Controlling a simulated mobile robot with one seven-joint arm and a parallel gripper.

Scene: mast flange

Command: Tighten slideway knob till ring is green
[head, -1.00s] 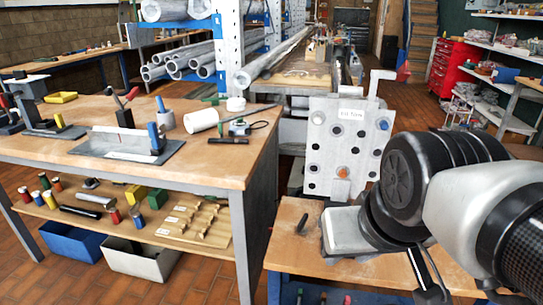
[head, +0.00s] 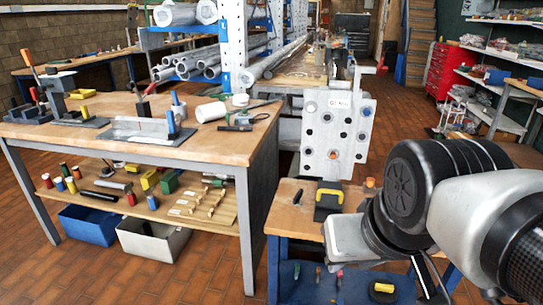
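A pale upright plate (head: 343,114) with a printed label and several dark round holes or fittings stands beyond the small bench. An orange round part (head: 333,154) sits low on it; I cannot tell whether this is the slideway knob. I see no green ring on it. My gripper (head: 346,240) shows as a pale block below my black wrist, over the small bench and well short of the plate. Its fingers are hidden or too unclear to tell open from shut.
A larger workbench (head: 225,145) with tools stands left. A red cabinet (head: 447,70) stands at the back right. Brick floor shows between the benches.

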